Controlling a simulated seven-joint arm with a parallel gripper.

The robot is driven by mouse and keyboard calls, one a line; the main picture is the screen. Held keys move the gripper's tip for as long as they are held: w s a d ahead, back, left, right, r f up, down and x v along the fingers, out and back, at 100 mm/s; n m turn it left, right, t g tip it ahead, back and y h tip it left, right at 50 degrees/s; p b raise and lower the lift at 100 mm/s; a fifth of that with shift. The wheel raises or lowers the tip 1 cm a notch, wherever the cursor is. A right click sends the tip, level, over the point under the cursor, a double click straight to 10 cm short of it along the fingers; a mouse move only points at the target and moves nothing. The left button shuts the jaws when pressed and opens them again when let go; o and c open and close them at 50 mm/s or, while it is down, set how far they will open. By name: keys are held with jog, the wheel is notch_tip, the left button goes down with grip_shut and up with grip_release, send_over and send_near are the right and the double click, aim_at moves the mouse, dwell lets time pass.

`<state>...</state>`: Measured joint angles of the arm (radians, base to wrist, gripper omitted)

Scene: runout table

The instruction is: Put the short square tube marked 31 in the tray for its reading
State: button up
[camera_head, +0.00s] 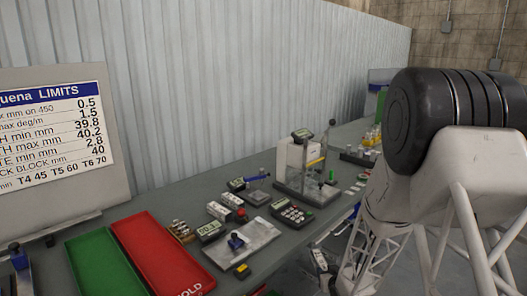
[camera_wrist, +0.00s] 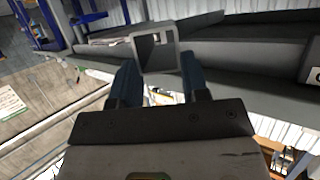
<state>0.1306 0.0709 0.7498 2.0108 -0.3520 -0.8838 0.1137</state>
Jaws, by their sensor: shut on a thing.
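A short grey square tube (camera_wrist: 152,52) shows in the wrist view with its open end facing the camera. My gripper (camera_wrist: 160,78) is shut on it, with one dark blue finger on each side. I cannot read a mark 31 on the tube. In the head view, a green tray (camera_head: 100,262) lies at the lower left of the bench. A red tray (camera_head: 155,255) lies beside it on the right, with lettering on its front rim that reads HOLD. Both trays look empty where they show. I cannot make out the tube in the head view.
A limits board (camera_head: 50,130) stands behind the trays. Right of the red tray are several small gauges with displays, a metal plate (camera_head: 243,243), a yellow-and-black block (camera_head: 242,270) and a keypad device (camera_head: 291,213). A taller test stand (camera_head: 300,165) stands farther back. A corrugated wall runs behind.

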jog(key=w+d+f+m+h, duration=0.1)
jog(key=w+f, duration=0.2)
jog(key=f, duration=0.8)
jog(key=w+d+f+h, duration=0.1)
jog(key=w+f, duration=0.3)
jog(key=f, duration=0.8)
jog(key=shift+w+d+m, duration=0.2)
jog(key=shift+d+m, duration=0.1)
jog(key=shift+m, duration=0.1)
jog(key=shift+a, duration=0.1)
jog(key=a, duration=0.6)
jog(key=shift+a, duration=0.4)
dwell(4.2)
